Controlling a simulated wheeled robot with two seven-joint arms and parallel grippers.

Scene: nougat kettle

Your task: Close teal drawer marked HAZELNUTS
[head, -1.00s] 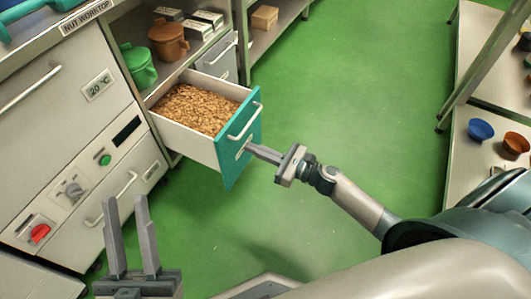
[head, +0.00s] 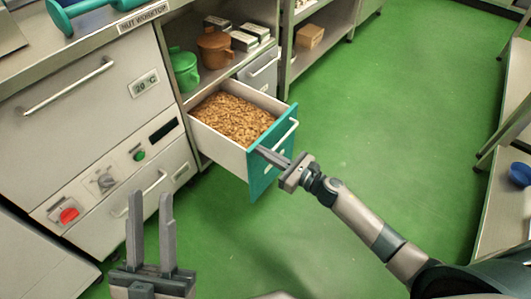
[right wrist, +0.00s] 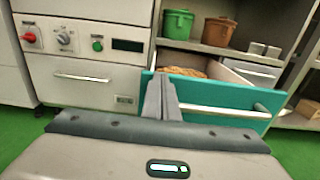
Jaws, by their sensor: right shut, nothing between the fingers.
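The teal-fronted drawer (head: 264,175) is pulled out of the cabinet and filled with chopped brown nuts (head: 232,118). Its front and white bar handle also show in the right wrist view (right wrist: 225,95). The label text is not readable. My right gripper (head: 262,151) is shut and empty, its fingertips at the drawer's front below the handle; in the right wrist view the fingers (right wrist: 161,98) overlap the teal face left of the handle. I cannot tell whether they touch it. My left gripper (head: 150,205) is open and empty, low in front of the oven-like unit.
A unit with knobs and a red dial (head: 68,215) stands left of the drawer. Green (head: 185,72) and brown (head: 214,48) pots sit on the shelf above it. A grey drawer (head: 262,70) is beyond. Green floor on the right is clear.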

